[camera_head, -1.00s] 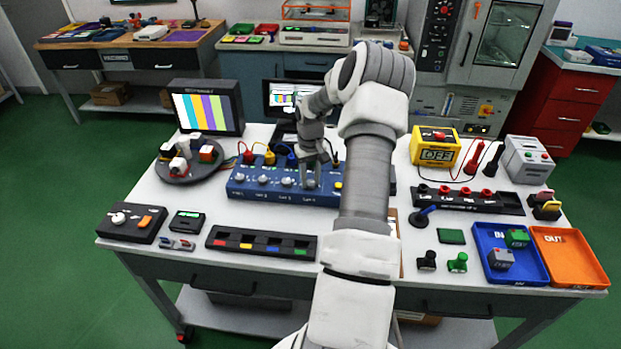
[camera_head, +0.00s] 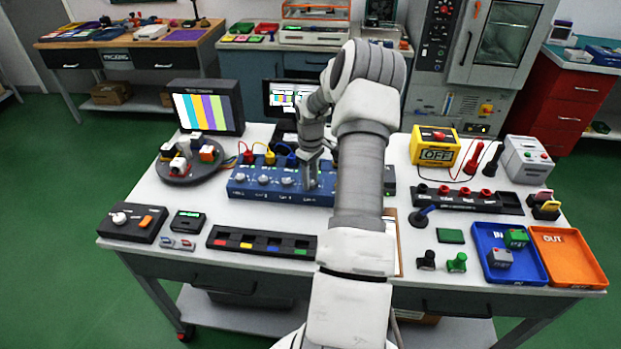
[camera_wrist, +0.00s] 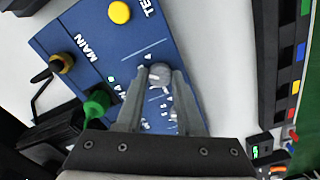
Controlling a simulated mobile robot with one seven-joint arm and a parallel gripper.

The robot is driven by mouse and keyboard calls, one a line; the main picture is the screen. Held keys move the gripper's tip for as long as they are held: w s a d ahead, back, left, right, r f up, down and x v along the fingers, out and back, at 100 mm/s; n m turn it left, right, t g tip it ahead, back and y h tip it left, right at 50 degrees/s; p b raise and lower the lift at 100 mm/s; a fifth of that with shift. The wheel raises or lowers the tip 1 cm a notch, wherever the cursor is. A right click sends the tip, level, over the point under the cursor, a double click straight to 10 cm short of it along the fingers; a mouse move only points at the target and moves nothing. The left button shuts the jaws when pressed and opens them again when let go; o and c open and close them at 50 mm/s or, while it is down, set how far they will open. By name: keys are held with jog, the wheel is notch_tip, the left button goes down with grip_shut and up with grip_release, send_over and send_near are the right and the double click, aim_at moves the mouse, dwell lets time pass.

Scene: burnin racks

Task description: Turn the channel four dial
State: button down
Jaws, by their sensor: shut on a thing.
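The blue channel box (camera_head: 282,193) stands on the white table with a row of grey dials along its top. The channel four dial (camera_wrist: 159,76) is a round grey knob near the box's yellow button (camera_wrist: 119,12). My gripper (camera_wrist: 158,88) is shut on this dial, with one finger on each side of it. In the head view my gripper (camera_head: 310,184) points down at the right-hand dial of the row and hides most of it. Printed marks beside the dial show between the fingers in the wrist view, partly covered.
Coloured plugs with cables stand along the box's back edge, and a green plug (camera_wrist: 97,103) is close to my fingers in the wrist view. A black tray with coloured labels (camera_head: 262,243) lies in front of the box. A round turntable (camera_head: 190,163) stands to the left.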

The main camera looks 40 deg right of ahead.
dwell(0.3)
jog(key=c, duration=0.5)
grip_release()
notch_tip(320, 180, up, 18)
jog(key=shift+f, duration=0.25)
